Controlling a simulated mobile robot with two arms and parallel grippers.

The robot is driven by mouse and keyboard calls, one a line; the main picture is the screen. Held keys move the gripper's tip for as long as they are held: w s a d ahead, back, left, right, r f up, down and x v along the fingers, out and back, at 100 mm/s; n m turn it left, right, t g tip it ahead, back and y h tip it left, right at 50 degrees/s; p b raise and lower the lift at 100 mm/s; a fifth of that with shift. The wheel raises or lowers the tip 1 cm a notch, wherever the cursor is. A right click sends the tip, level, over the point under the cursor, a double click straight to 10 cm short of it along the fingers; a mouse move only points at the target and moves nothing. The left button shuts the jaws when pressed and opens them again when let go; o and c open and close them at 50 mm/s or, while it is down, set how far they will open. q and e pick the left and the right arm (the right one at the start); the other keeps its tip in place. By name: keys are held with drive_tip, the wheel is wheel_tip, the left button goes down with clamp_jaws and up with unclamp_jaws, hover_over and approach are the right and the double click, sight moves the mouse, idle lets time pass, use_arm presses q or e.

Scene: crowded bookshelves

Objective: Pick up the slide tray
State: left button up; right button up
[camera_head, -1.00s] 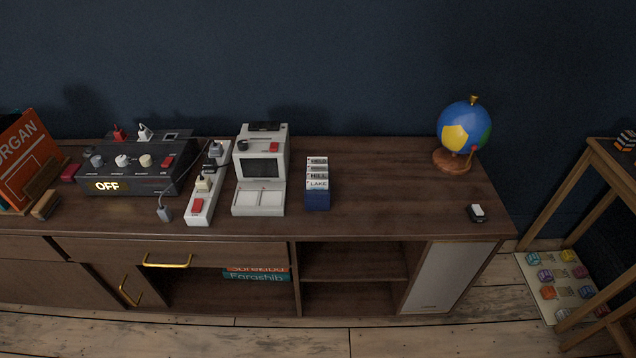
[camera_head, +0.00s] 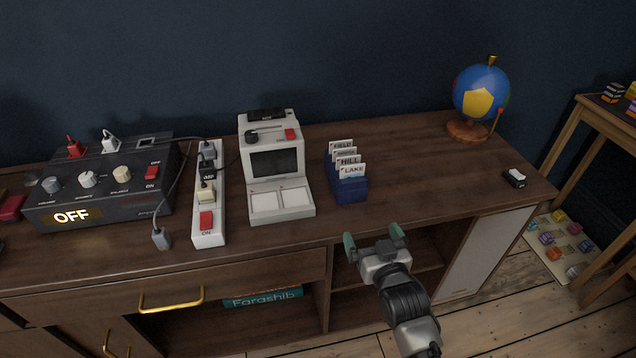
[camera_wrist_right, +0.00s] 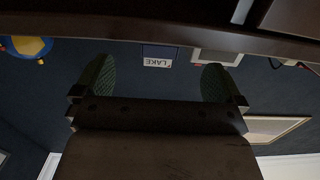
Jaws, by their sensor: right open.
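The slide tray (camera_head: 350,189) is a small dark blue box holding several upright white cards with words such as HILL and LAKE. It stands on the wooden cabinet top, right of the white viewer machine. In the right wrist view its LAKE card (camera_wrist_right: 158,62) shows upside down between the fingers, at some distance. My right gripper (camera_head: 373,238) is open and empty, in front of the cabinet's front edge and below and in front of the tray, touching nothing that I can see. My left gripper is not in view.
The white viewer machine (camera_head: 275,166) stands close to the left of the tray, with a power strip (camera_head: 208,200) and black control box (camera_head: 100,182) beyond. A globe (camera_head: 481,95) and a small black-and-white item (camera_head: 515,178) stand at right. The cabinet top (camera_head: 420,170) right of the tray is clear.

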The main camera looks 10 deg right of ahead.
sight(354, 188)
drive_tip(key=shift+w+a+r+t, duration=0.1)
drive_tip(key=shift+w+r+t, duration=0.15)
drive_tip(key=shift+r, duration=0.35)
drive_tip(key=shift+w+a+r+t, duration=0.15)
drive_tip(key=shift+w+r, duration=0.1)
drive_tip(key=shift+r, duration=0.35)
drive_tip(key=w, duration=0.4)
drive_tip(key=shift+w+d+b, duration=0.15)
drive_tip(key=shift+w+b, duration=0.15)
drive_tip(key=shift+b, duration=0.05)
drive_tip(key=shift+w+a+r+b, duration=0.1)
drive_tip(key=shift+w+r, duration=0.05)
drive_tip(key=shift+w, duration=0.75)
drive_tip(key=shift+w+a+r+b, duration=0.1)
drive_tip(key=shift+w+a+b, duration=0.05)
drive_tip(key=shift+w, duration=0.8)
drive_tip(key=shift+w+a+r+b, duration=0.1)
drive_tip(key=shift+w+r, duration=0.05)
drive_tip(key=shift+w, duration=0.75)
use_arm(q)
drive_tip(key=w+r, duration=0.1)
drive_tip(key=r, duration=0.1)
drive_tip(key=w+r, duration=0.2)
use_arm(e)
drive_tip(key=c, duration=1)
